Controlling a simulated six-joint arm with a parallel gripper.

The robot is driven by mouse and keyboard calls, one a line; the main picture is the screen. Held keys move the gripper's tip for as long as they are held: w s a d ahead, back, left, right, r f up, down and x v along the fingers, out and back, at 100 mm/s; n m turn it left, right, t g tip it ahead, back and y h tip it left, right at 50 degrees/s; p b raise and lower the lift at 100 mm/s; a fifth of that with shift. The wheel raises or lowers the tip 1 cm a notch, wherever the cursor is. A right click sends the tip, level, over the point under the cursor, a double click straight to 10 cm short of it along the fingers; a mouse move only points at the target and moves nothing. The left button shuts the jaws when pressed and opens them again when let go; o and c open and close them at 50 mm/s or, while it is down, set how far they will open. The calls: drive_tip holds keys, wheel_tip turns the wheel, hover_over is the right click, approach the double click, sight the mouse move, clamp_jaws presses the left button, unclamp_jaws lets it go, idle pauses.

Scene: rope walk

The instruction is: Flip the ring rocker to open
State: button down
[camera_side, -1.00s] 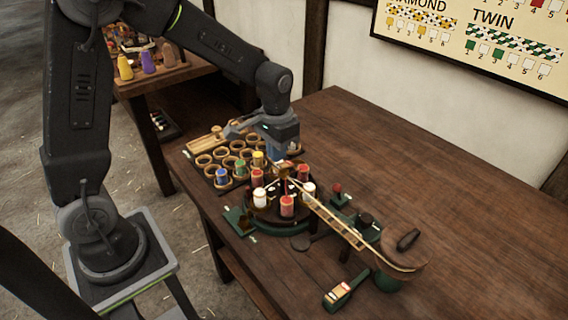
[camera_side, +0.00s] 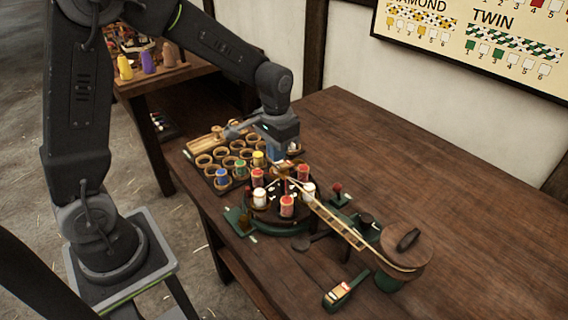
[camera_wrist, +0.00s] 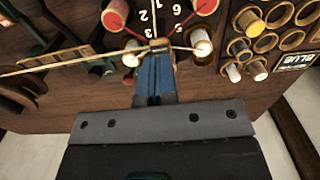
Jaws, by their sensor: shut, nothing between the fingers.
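My gripper (camera_side: 274,158) is shut and empty, pointing down over the back of the round bobbin table (camera_side: 272,214). In the wrist view its blue fingers (camera_wrist: 156,62) are together, with their tips by a small tan block (camera_wrist: 158,44) where the cords meet. I cannot tell whether they touch it. A small green-based block with a red and white top (camera_side: 340,293), rocker-like in shape, sits near the front edge, well away from my gripper. I cannot tell for certain which part is the ring rocker, or how it is set; the fingers hide some of the middle.
Red and white bobbins (camera_side: 287,206) stand around the bobbin table. A ladder-like strip (camera_side: 338,222) runs to a drum with a dark handle (camera_side: 406,250). A rack of round cups (camera_side: 222,160) stands behind at left. The right side of the table is clear.

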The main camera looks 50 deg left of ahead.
sight(276, 166)
drive_tip(key=shift+f, duration=1.35)
drive_tip(key=shift+r, duration=4.05)
drive_tip(key=s+d+r+t, duration=0.1)
drive_tip(key=s+r, duration=0.3)
drive_tip(key=s, duration=0.5)
drive_tip(key=s+d+r+t, duration=0.2)
drive_tip(key=s+r+t, duration=0.2)
drive_tip(key=s, duration=0.5)
drive_tip(key=shift+t, duration=0.3)
